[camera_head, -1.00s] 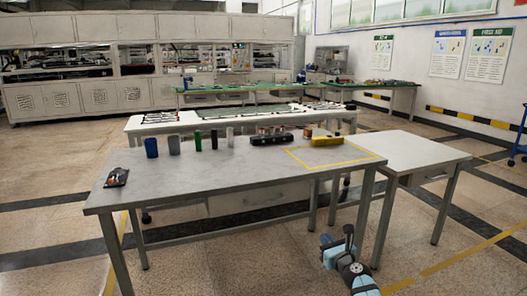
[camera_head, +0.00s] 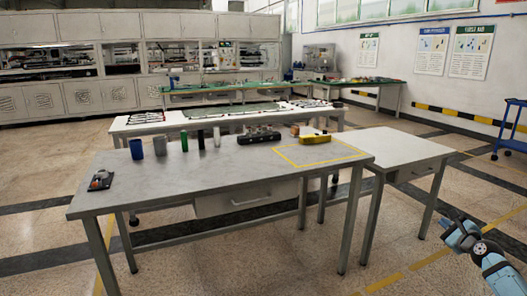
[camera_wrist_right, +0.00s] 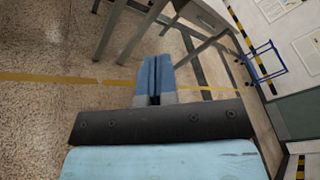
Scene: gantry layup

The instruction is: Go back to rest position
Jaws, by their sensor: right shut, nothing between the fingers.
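My right gripper (camera_head: 450,232) is at the lower right of the head view, out over the floor and to the right of the tables. It is clear of the furniture. In the right wrist view its two blue fingers (camera_wrist_right: 153,78) are together with nothing between them. My left gripper is not in the head view.
A grey table (camera_head: 230,185) holds a blue cup (camera_head: 136,148), several upright cylinders, a black part (camera_head: 258,136), a yellow item (camera_head: 315,139) and a small dark tray (camera_head: 100,181). A white side table (camera_head: 400,150) adjoins it. A blue cart (camera_head: 513,130) stands far right. Floor around my gripper is free.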

